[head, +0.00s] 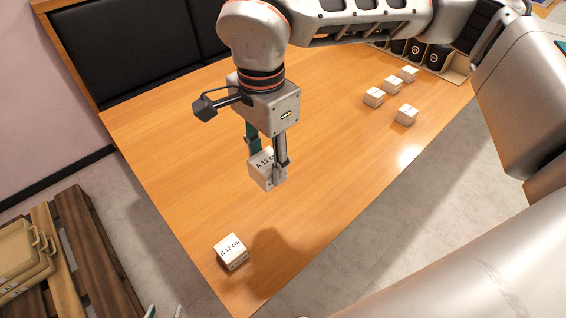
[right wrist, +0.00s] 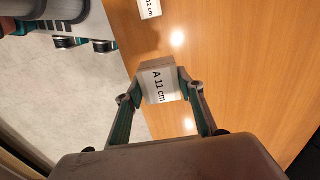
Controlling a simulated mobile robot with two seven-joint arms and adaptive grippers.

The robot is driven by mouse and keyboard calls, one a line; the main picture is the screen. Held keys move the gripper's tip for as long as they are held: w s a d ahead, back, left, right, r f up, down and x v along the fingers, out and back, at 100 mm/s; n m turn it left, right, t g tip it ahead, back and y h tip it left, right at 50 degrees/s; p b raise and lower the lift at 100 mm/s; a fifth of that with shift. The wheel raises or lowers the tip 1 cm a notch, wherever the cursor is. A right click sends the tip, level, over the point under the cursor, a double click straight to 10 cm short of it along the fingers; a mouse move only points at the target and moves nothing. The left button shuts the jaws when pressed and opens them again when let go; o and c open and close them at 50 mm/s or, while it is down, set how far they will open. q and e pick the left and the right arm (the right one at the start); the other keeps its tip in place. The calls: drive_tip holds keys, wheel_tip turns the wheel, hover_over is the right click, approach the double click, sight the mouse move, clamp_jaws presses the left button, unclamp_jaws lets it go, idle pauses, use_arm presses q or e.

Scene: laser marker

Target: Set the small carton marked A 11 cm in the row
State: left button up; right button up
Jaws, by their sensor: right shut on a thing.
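My right gripper (head: 266,163) is shut on the small white carton marked A 11 cm (head: 262,173). The carton hangs over the wooden table, apparently above its surface, with its label facing up. In the right wrist view the carton (right wrist: 160,84) sits between the two fingertips (right wrist: 162,86), label readable. A second small white carton, marked 12 cm (head: 231,250), stands alone near the table's front corner; part of it shows at the top of the right wrist view (right wrist: 149,8). Only the fingertips of my left gripper (head: 164,312) show at the bottom edge, apart and empty.
Several white cartons (head: 392,85) stand toward the right on the wooden table (head: 190,150). Behind them is an open container with black items (head: 435,56). A black padded seat back (head: 135,45) borders the far side. A wooden pallet (head: 85,245) with tan cases is at lower left.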

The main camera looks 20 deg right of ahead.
wheel_tip(320, 180, down, 20)
drive_tip(key=shift+s+r+b, duration=0.1)
drive_tip(key=shift+b, duration=0.35)
drive_tip(key=shift+f, duration=0.2)
drive_tip(key=o, duration=1.1)
drive_tip(key=shift+r, duration=0.1)
drive_tip(key=shift+r, duration=0.2)
wheel_tip(320, 180, up, 12)
drive_tip(key=shift+f, duration=0.1)
